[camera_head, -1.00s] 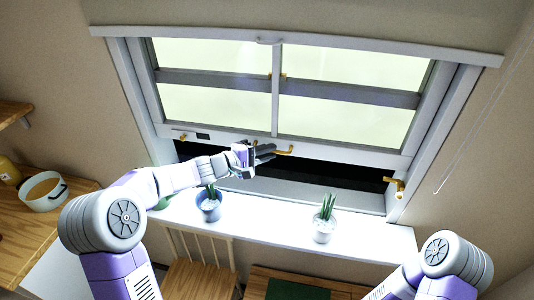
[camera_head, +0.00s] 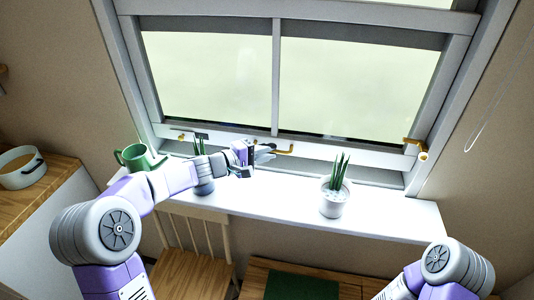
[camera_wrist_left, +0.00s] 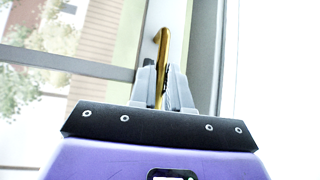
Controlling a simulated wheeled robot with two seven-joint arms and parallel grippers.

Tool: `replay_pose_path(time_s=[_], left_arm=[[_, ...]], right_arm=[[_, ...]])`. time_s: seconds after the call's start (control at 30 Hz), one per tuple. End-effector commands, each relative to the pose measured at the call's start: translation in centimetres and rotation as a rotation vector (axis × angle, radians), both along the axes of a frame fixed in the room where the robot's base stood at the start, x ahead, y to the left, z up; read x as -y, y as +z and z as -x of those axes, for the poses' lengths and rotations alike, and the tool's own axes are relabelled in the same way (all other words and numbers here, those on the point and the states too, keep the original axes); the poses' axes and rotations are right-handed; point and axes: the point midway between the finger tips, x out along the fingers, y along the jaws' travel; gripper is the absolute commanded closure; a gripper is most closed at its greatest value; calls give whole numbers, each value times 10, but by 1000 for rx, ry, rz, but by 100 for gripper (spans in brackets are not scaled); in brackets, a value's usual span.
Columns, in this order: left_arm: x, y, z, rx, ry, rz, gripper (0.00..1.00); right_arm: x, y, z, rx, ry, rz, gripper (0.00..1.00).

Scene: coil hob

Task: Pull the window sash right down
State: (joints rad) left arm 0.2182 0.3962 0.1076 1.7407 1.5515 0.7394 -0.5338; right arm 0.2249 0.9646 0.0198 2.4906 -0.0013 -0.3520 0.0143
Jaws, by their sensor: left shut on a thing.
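The window sash (camera_head: 340,148) is a white frame with a bottom rail just above the sill. A grey strip shows under the rail, and no dark opening shows there. A brass handle (camera_head: 285,150) sits on the rail near its middle. My left gripper (camera_head: 264,153) is at this handle. In the left wrist view its fingers are shut around the brass handle (camera_wrist_left: 162,40), whose hooked end sticks out above them. My right arm shows only in part at the lower right; its gripper is out of view.
On the white sill (camera_head: 270,207) stand a green mug (camera_head: 133,157), a potted plant (camera_head: 204,187) behind my left forearm, and another potted plant (camera_head: 334,200) to the right. A brass latch (camera_head: 418,148) is at the right frame. A chair (camera_head: 190,270) stands below.

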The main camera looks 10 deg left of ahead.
Motion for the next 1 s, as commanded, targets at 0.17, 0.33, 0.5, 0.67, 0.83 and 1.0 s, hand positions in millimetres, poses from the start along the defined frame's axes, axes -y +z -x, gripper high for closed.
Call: replay_pose_path(time_s=[0.17,0.33,0.5,0.67,0.83,1.0], left_arm=[[0,-10,0,-3,1,-2,100],[0,-10,0,-3,0,-1,100],[0,-9,0,-3,1,-2,100],[0,-9,0,-2,1,-1,71],[0,-8,0,-1,0,-1,62],[-1,-8,0,0,0,0,62]], right_arm=[[0,-9,0,0,0,0,57],[0,-10,0,0,0,0,57],[0,-9,0,0,0,0,57],[0,-9,0,0,0,0,57],[0,-9,0,0,0,0,57],[0,-9,0,0,0,0,57]])
